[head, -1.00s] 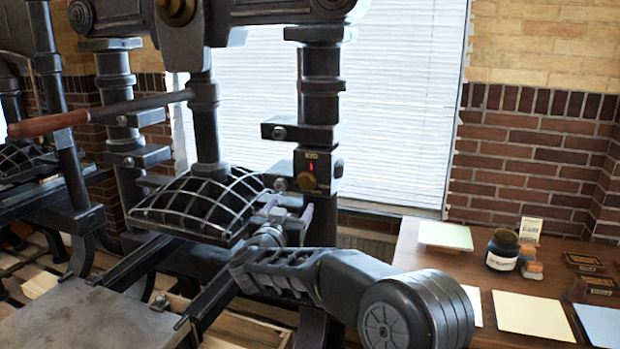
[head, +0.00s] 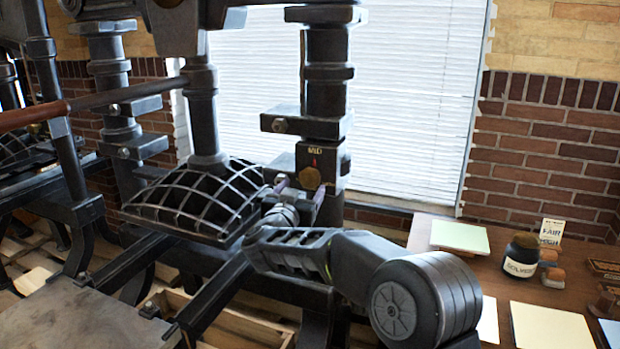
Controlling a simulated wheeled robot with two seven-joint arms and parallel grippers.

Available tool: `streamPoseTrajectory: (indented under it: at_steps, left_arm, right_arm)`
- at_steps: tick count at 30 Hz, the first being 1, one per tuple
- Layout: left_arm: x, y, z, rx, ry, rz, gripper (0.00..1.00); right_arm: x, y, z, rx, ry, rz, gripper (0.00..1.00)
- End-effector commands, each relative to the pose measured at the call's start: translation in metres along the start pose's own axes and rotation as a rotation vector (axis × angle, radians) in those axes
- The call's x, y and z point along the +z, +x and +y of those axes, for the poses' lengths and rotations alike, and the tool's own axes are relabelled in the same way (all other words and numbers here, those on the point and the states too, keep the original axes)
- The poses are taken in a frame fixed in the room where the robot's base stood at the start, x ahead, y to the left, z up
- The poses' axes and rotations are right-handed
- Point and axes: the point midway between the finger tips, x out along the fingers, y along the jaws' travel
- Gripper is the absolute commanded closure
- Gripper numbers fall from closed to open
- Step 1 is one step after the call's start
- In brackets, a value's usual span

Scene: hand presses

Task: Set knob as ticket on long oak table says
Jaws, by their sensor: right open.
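A brass knob (head: 309,180) sits on a dark box on the press's right column. A small upright ticket (head: 551,233) stands at the back of the wooden table (head: 468,291) on the right and seems to read "FAIR HIGH". My left gripper is out of view.
The dark iron press (head: 203,105) has a ribbed platen and a long wooden-handled bar at left. A labelled ink jar (head: 521,258), paper sheets (head: 550,326) and small blocks lie on the table. A window blind is behind.

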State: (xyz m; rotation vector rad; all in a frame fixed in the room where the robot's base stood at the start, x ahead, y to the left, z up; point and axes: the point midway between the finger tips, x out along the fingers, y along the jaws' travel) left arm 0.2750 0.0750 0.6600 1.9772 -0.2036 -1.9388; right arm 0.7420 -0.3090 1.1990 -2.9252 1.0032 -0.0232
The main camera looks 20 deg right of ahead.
Motion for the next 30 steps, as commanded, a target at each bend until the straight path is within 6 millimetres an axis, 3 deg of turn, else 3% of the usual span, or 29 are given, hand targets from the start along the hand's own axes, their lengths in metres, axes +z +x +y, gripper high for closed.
streamPoseTrajectory:
  at_steps: [15, 25, 30]
  left_arm:
    - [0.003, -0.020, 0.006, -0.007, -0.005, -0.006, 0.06]
    - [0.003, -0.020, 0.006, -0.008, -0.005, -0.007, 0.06]
    - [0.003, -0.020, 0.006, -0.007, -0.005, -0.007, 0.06]
  right_arm:
    - [-0.002, 0.068, 0.001, 0.002, 0.000, 0.001, 0.28]
    - [-0.001, 0.072, 0.001, 0.001, 0.000, 0.002, 0.28]
    - [-0.001, 0.072, 0.001, 0.001, 0.000, 0.001, 0.42]
